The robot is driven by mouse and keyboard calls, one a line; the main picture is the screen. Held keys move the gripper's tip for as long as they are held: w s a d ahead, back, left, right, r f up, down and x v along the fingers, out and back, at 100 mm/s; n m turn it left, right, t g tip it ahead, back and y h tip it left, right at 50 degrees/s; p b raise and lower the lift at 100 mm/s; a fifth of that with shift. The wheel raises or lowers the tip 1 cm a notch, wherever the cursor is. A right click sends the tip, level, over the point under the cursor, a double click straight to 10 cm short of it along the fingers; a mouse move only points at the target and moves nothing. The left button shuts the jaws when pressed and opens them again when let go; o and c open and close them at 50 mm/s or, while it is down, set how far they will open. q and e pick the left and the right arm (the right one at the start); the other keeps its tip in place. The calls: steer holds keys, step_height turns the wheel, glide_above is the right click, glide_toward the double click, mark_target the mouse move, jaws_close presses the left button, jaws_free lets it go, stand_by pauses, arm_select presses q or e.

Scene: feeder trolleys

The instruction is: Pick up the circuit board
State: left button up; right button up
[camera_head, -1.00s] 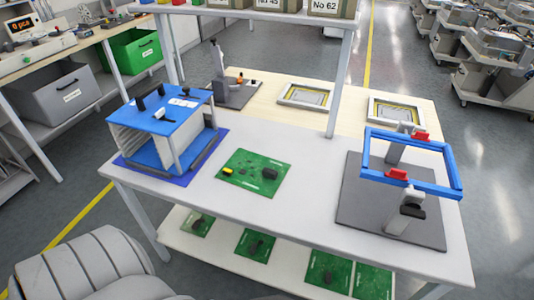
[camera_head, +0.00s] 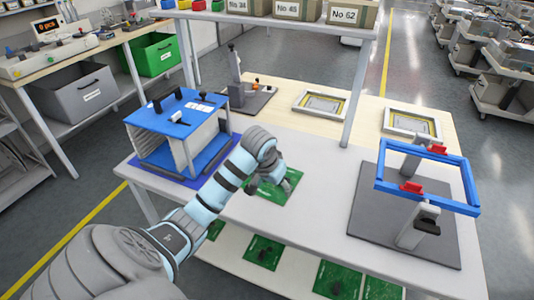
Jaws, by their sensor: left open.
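A green circuit board (camera_head: 293,177) lies flat on the white tabletop, right of the blue rack (camera_head: 178,118). My left gripper (camera_head: 268,194) points down over this board with its fingers apart, and it hides the board's middle and left part. I cannot tell whether the fingertips touch the board. Nothing shows between the fingers. My right gripper is not in view.
A blue frame fixture (camera_head: 428,193) stands on a grey plate (camera_head: 366,215) at the right. More green boards (camera_head: 262,252) lie on the lower shelf. A white post (camera_head: 356,90) rises behind the tabletop. The tabletop between board and fixture is clear.

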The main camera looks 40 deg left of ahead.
arm_select(q)
steer(key=w+a+r+n, duration=0.1)
steer(key=w+a+r, duration=0.2)
steer(key=r, duration=0.2)
steer(key=b+x, duration=0.1)
steer(key=x, duration=0.3)
steer(key=b+x, duration=0.2)
steer(key=x, duration=0.2)
steer(key=w+b+x, duration=0.1)
steer(key=x, duration=0.4)
steer(key=shift+w+b, duration=0.1)
steer(key=shift+b, duration=0.2)
steer(key=shift+w+f, duration=0.25)
steer(key=shift+f, duration=0.05)
steer(key=shift+a+r, duration=0.1)
jaws_close()
